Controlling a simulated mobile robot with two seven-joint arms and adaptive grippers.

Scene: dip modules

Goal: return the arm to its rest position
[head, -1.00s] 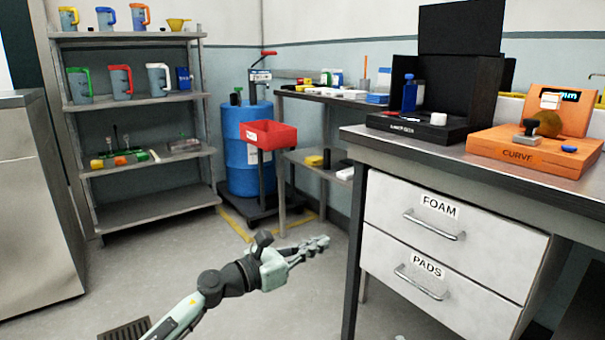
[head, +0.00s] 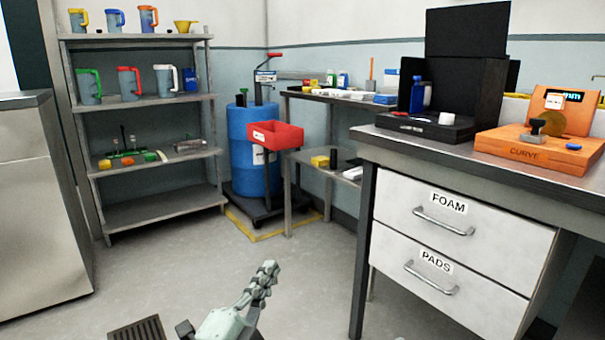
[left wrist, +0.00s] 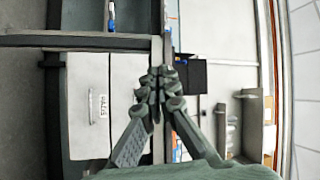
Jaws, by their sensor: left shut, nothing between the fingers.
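My left gripper (head: 265,280) is low at the bottom middle of the head view, over the bare floor. Its fingers point up and slightly right, and they are closed together with nothing between them. In the left wrist view the left gripper (left wrist: 158,82) shows its fingertips meeting. It touches nothing that I can see. My right gripper is in neither view.
A workbench with FOAM (head: 461,215) and PADS (head: 448,276) drawers stands at right. A blue drum (head: 248,170) with a red bin (head: 275,135) stands behind. A shelf (head: 160,209) and a steel cabinet (head: 40,200) are at left.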

